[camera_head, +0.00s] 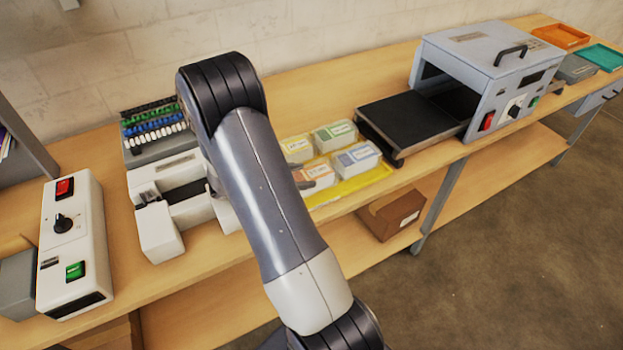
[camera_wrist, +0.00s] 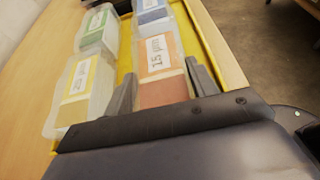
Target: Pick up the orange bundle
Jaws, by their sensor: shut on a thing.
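The orange bundle (camera_wrist: 163,62), with a white label, lies in the yellow tray (camera_wrist: 124,55) in the wrist view. My gripper (camera_wrist: 163,82) has one finger on each side of it and is shut on it. In the head view the orange bundle (camera_head: 318,173) shows beside my arm, at the near left of the group of bundles, and my arm hides part of the gripper. I cannot tell whether the bundle is clear of the tray floor.
A yellow bundle (camera_head: 297,150), a green bundle (camera_head: 335,135) and a blue bundle (camera_head: 357,158) sit close by in the tray. A black plate (camera_head: 407,124) of the grey laminator (camera_head: 490,75) is to the right. A white machine (camera_head: 160,228) stands left.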

